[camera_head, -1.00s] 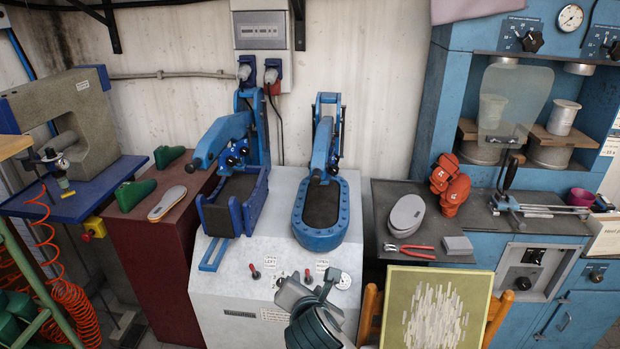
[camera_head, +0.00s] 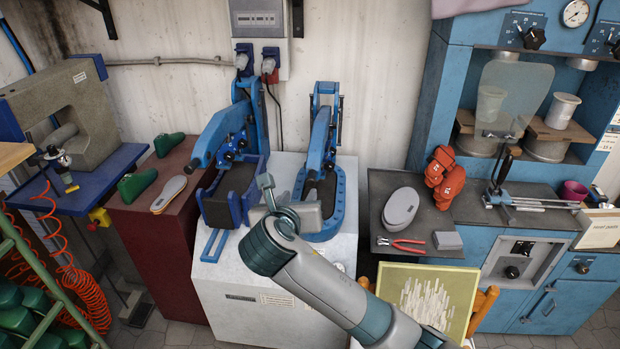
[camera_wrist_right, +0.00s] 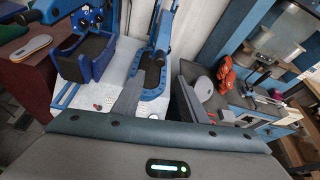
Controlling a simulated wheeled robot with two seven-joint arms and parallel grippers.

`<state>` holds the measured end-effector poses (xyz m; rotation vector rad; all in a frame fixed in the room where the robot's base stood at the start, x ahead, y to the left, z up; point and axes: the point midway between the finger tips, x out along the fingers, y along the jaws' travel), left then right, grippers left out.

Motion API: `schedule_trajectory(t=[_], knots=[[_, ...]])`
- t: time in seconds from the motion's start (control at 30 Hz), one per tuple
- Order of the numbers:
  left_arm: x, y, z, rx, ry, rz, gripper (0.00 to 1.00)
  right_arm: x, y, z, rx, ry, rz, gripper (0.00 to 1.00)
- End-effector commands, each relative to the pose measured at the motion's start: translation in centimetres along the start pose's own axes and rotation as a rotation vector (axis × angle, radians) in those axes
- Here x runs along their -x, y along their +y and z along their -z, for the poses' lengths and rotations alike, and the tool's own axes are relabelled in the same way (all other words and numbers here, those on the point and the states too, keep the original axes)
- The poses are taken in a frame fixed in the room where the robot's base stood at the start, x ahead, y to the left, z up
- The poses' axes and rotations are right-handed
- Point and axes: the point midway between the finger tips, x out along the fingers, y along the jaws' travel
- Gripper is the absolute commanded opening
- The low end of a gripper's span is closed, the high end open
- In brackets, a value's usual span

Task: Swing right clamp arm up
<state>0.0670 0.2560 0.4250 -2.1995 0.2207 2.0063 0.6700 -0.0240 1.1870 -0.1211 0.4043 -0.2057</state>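The right clamp arm (camera_head: 319,140) is a blue lever on the right station of the white press (camera_head: 265,295). It is lowered, its front end over the dark pad in the blue oval holder (camera_head: 336,215). It also shows in the wrist view (camera_wrist_right: 163,30). My right gripper (camera_head: 288,198) is in front of the oval holder, with its fingers apart and nothing seen between them. In the wrist view, the grey fingers stand either side of the holder's front. Contact cannot be told. My left gripper is out of view.
To the right, a dark bench (camera_head: 390,262) carries a grey sole block (camera_head: 401,206), red pliers (camera_head: 408,245) and orange-red pieces (camera_head: 445,180).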

Motion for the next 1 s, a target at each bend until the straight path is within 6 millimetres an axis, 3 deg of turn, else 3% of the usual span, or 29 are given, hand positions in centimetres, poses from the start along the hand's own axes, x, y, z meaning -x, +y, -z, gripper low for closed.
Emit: schedule_trajectory(t=[0.37, 1.0], knots=[[1.1, 0.0, 0.1, 0.0, 0.0, 0.0, 0.31, -3.0, -0.1, -0.1, 0.001, 0.004, 0.002, 0.39], [4.2, 0.0, 0.5, 0.0, 0.001, -0.001, 0.31, -13.3, -0.1, -0.2, 0.0, 0.002, 0.002, 0.39]])
